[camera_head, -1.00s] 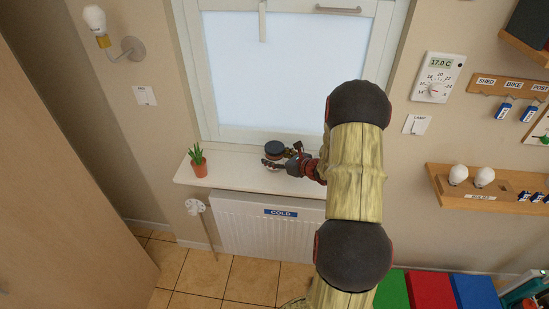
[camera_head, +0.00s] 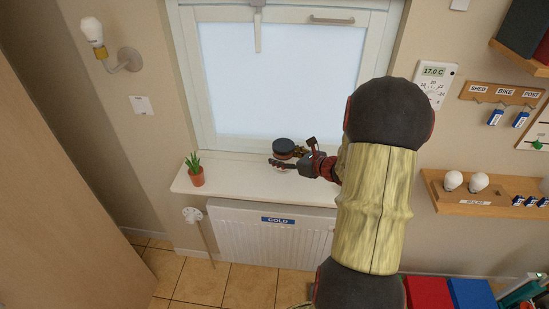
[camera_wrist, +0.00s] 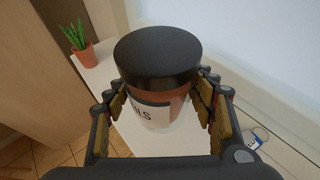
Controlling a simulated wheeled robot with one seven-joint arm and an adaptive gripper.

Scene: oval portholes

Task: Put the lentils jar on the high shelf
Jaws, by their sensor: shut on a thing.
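The lentils jar (camera_wrist: 160,95) has a black lid and a white label with the letters "ILS" showing in the wrist view. It is upright between the padded fingers of my gripper (camera_wrist: 165,115), which is shut on it. In the head view the jar (camera_head: 284,146) shows mostly as a dark lid over the windowsill (camera_head: 240,185), and my gripper (camera_head: 290,160) reaches it from the right. I cannot tell how far its base is from the sill. At the top right, a shelf (camera_head: 520,58) holds dark items and is cut by the frame edge.
A potted plant (camera_head: 196,175) stands at the sill's left end. A window (camera_head: 280,80) is behind the jar. A lower wooden shelf (camera_head: 445,200) with bulbs is on the right wall. A tagged key (camera_wrist: 254,138) shows beside my gripper. A lamp (camera_head: 95,35) juts out at left.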

